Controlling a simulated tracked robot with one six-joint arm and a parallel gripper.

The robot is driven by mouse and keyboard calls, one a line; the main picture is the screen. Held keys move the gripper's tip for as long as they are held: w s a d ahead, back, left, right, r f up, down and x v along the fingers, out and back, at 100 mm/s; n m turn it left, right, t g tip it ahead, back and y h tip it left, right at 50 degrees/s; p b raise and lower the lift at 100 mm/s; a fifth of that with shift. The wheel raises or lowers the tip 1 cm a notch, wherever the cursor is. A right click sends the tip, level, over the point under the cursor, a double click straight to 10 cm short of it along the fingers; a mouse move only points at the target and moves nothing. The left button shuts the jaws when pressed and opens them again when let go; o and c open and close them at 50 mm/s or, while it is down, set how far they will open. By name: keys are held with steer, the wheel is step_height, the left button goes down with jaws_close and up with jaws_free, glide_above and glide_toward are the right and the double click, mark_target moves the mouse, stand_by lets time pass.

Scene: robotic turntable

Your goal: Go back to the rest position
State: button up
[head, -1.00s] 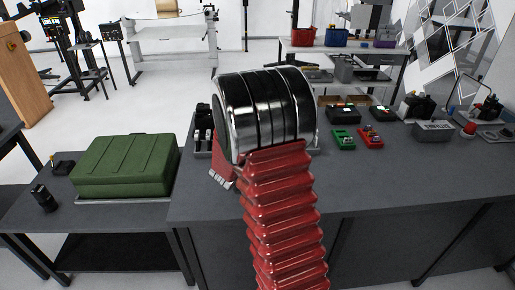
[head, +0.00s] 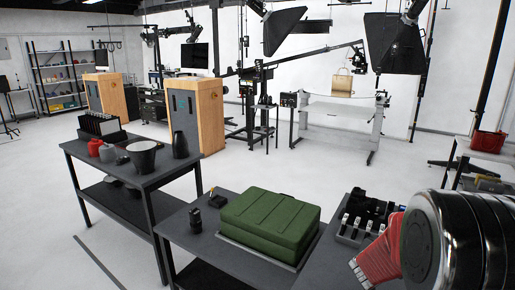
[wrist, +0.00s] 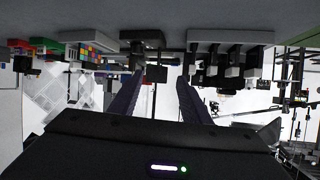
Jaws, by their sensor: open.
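My gripper (wrist: 157,97) shows in the wrist view with its two dark fingers spread apart and nothing between them. In the head view my arm is at the lower right, a red ribbed sleeve and a black and silver joint; the gripper itself is hidden there. The wrist view is upside down, with the grey table top (wrist: 150,20) along its upper edge. A black rack with several slots (head: 361,221) stands on the table beside my arm in the head view.
A green case (head: 268,222) lies on the table left of my arm. A small black object (head: 195,219) stands near it. Another dark table (head: 135,172) holds a black cup (head: 142,155) and red and grey containers. Open floor (head: 40,200) lies to the left.

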steer(key=s+a+r+n+t+y, duration=0.1)
steer(key=s+a+r+n+y, duration=0.2)
steer(key=a, duration=0.5)
steer(key=s+a+r+n+y, duration=0.1)
steer(key=a+r+y, duration=0.25)
steer(key=a, duration=0.35)
steer(key=s+a+r+n+t+y, duration=0.15)
steer(key=a+r, duration=0.25)
steer(key=a, duration=0.4)
steer(key=s+a+n+g+y, duration=0.1)
steer(key=s+a+n+g, duration=0.1)
steer(key=s, duration=1)
steer(key=s+a+n+g, duration=0.3)
steer(key=s+a, duration=0.1)
steer(key=s, duration=0.8)
steer(key=shift+a+r+g+y, duration=0.15)
steer(key=shift+a+g+y, duration=0.1)
steer(key=shift+g+y, duration=0.15)
steer(key=shift+w, duration=0.1)
steer(key=c, duration=0.3)
steer(key=shift+a, duration=0.15)
